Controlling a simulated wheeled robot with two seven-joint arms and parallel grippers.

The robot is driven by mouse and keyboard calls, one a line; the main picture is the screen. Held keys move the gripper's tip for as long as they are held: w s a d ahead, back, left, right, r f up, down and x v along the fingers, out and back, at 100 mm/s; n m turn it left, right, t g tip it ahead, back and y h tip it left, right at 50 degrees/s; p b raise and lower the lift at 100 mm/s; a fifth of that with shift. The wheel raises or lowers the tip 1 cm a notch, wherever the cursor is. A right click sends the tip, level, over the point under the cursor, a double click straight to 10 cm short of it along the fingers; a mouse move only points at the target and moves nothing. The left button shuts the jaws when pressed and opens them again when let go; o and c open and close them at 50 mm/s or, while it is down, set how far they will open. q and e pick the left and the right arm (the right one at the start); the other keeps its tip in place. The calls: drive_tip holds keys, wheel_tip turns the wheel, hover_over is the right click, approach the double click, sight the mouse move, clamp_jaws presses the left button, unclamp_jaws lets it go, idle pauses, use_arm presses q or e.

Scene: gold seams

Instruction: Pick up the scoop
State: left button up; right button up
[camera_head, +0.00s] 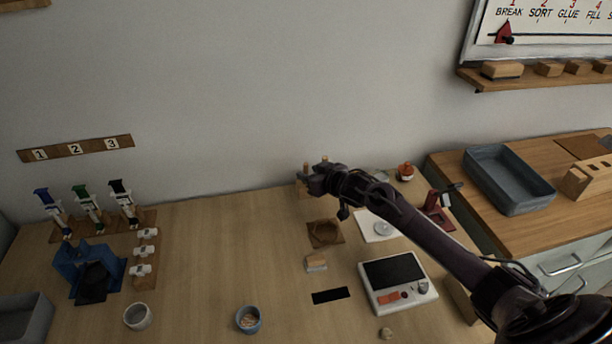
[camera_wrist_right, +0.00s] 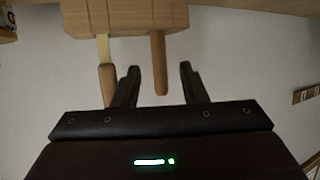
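A wooden holder (camera_wrist_right: 125,17) shows at the top of the right wrist view, with two wooden handles standing out of it. One handle (camera_wrist_right: 158,65) lies between the fingers of my right gripper (camera_wrist_right: 160,68); the other handle (camera_wrist_right: 107,85), with a pale flat shank, is outside the fingers on the left. The fingers are open, with gaps on both sides of the middle handle. Which handle is the scoop's I cannot tell; the tool heads are hidden in the holder. In the head view my right gripper (camera_head: 314,181) is at the holder near the wall. My left gripper is out of view.
A scale (camera_head: 393,275), a brown tray (camera_head: 325,233) and a wood-topped block (camera_head: 316,262) stand in front of the holder. A blue cup (camera_head: 248,319) and a white cup (camera_head: 137,316) are near the front. The table's centre left is clear. The wall is close behind.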

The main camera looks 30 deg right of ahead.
drive_tip(key=shift+x, duration=1.45)
clamp_jaws()
drive_tip(key=shift+r, duration=0.1)
